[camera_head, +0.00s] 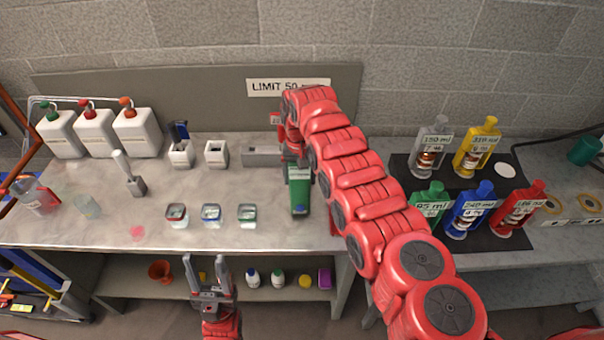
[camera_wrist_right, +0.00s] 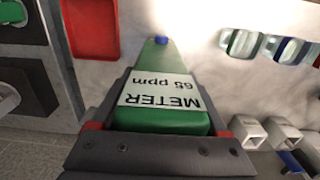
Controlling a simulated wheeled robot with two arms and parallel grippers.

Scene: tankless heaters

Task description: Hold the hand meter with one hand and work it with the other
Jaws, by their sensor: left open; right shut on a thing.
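The hand meter (camera_head: 299,190) is a green device with a white label. In the right wrist view the meter (camera_wrist_right: 158,117) fills the middle, its label reading "METER 65 ppm" upside down, with a blue tip at its far end. My right gripper (camera_head: 297,165) is shut on the meter, above the back part of the counter. Its jaws lie on both sides of the green body in the wrist view. My left gripper (camera_head: 210,283) is open and empty, low in front of the counter's front edge, apart from the meter.
Small cups (camera_head: 211,214) with coloured rims stand left of the meter. White holders (camera_head: 216,153) and jugs (camera_head: 137,133) stand further back. Coloured bottles (camera_head: 468,210) stand on a dark mat at right. A lower shelf (camera_head: 225,293) holds several small items.

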